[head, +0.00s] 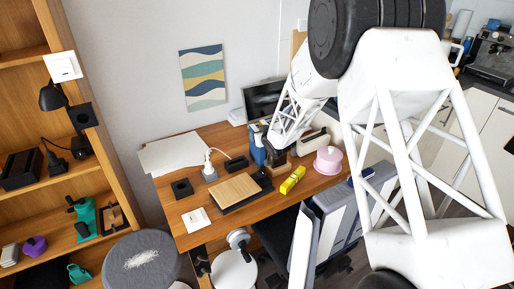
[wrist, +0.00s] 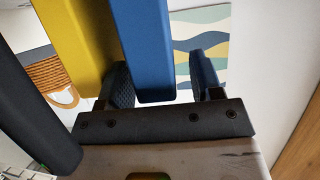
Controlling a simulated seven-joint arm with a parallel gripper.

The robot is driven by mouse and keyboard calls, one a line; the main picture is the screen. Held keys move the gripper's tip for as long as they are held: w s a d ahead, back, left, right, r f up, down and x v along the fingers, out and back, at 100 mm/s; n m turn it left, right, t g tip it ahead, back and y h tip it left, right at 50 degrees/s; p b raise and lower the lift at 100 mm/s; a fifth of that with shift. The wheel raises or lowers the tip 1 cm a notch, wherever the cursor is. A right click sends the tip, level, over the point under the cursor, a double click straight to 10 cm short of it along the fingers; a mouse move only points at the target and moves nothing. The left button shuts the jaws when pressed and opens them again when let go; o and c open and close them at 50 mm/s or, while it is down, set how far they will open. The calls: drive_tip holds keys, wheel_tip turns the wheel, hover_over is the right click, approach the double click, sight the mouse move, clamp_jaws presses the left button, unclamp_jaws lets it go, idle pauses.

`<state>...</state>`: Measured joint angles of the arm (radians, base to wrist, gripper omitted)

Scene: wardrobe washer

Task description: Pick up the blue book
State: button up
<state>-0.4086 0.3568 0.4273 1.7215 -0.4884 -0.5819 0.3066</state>
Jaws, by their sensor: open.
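The blue book (wrist: 145,50) stands between the two fingers of my gripper (wrist: 165,82) in the wrist view. The fingers are open. The left finger is close against the book's left side, and I cannot tell whether it touches. A clear gap shows between the book and the right finger. In the head view a blue upright shape (head: 257,146), likely the book, shows on the desk beside my gripper (head: 272,158). My arm hides part of that area.
A yellow book (wrist: 78,45) and a dark book (wrist: 32,110) stand left of the blue one. The desk (head: 228,221) holds a laptop (head: 264,99), a wooden board (head: 235,190), a yellow item (head: 292,180) and a pink round item (head: 328,160). A patterned picture (head: 203,77) hangs behind.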

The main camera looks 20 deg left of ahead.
drive_tip(key=shift+w+a, duration=0.1)
drive_tip(key=shift+w, duration=0.05)
idle(0.5)
clamp_jaws()
